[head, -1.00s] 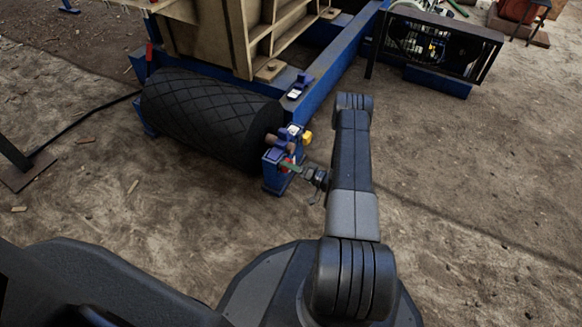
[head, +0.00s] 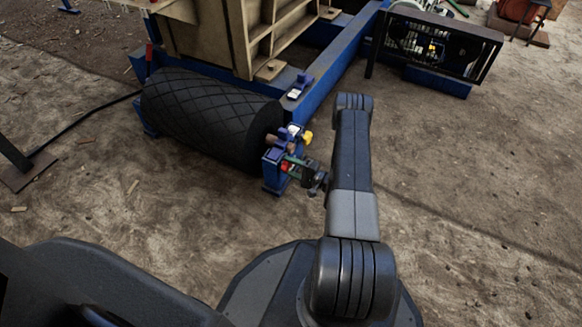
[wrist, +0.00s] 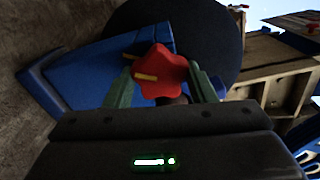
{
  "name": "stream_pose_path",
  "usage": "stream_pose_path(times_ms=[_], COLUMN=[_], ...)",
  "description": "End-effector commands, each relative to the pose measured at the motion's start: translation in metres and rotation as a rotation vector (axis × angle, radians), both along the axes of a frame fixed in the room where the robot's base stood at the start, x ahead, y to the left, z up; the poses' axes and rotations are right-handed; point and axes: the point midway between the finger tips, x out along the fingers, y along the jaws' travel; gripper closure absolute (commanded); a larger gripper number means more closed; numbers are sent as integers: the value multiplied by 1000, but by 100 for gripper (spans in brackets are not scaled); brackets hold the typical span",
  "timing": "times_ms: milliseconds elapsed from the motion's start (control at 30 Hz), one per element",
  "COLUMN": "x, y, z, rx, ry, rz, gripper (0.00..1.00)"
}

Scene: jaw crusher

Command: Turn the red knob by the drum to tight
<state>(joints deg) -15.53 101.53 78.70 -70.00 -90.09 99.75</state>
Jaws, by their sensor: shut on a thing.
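The red knob (wrist: 162,72) is star-shaped with a yellow mark, and sits between the two green fingers of my gripper (wrist: 163,88) in the wrist view. The gripper is shut on it. In the head view the red knob (head: 285,166) shows small on the blue post at the drum's right end, with my gripper (head: 291,164) at it. The black drum (head: 205,115) has a diamond-patterned surface. In the wrist view the drum (wrist: 205,30) is a dark round shape behind the knob. Any tight marking cannot be made out.
A yellow knob (head: 308,137) is on the same post, just above my gripper. The blue frame (head: 325,85) runs back from the drum. A black guarded machine (head: 435,47) stands at the back right. The dirt ground at right is clear.

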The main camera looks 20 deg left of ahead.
Motion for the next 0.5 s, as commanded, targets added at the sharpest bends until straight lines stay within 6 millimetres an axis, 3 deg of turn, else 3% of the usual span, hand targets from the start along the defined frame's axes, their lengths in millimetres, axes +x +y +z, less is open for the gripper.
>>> stream_pose_path(times_ms=[500], x=[0], y=[-1], z=[-1], rx=[2], ry=[38], rz=[-2], gripper=[73])
